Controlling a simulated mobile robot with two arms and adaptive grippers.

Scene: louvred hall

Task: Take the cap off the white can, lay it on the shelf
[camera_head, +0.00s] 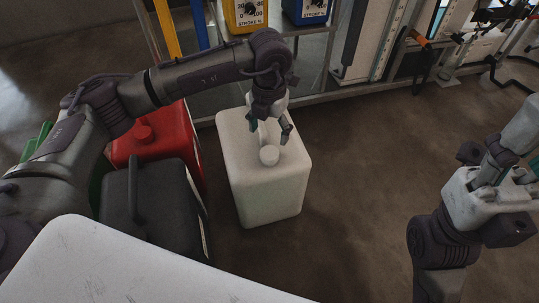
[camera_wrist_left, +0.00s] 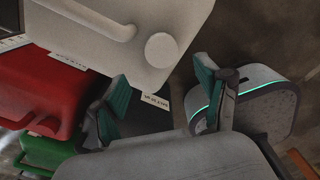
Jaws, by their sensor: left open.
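The white can (camera_head: 262,190) stands upright on the floor, with its handle and round white cap (camera_head: 269,155) on top. In the left wrist view the can (camera_wrist_left: 100,52) fills the upper left, and its cap (camera_wrist_left: 161,49) is on it. My left gripper (camera_head: 270,131) is open and empty above the can's top. Its two fingers with green pads (camera_wrist_left: 161,84) also show in the left wrist view, apart from the cap. The head view shows a shelf (camera_head: 290,25) behind the can.
A red can (camera_head: 143,133) and a dark grey can (camera_head: 148,200) stand left of the white can, with a green can behind. Yellow (camera_head: 245,14) and blue (camera_head: 307,9) boxes with dials stand on the shelf.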

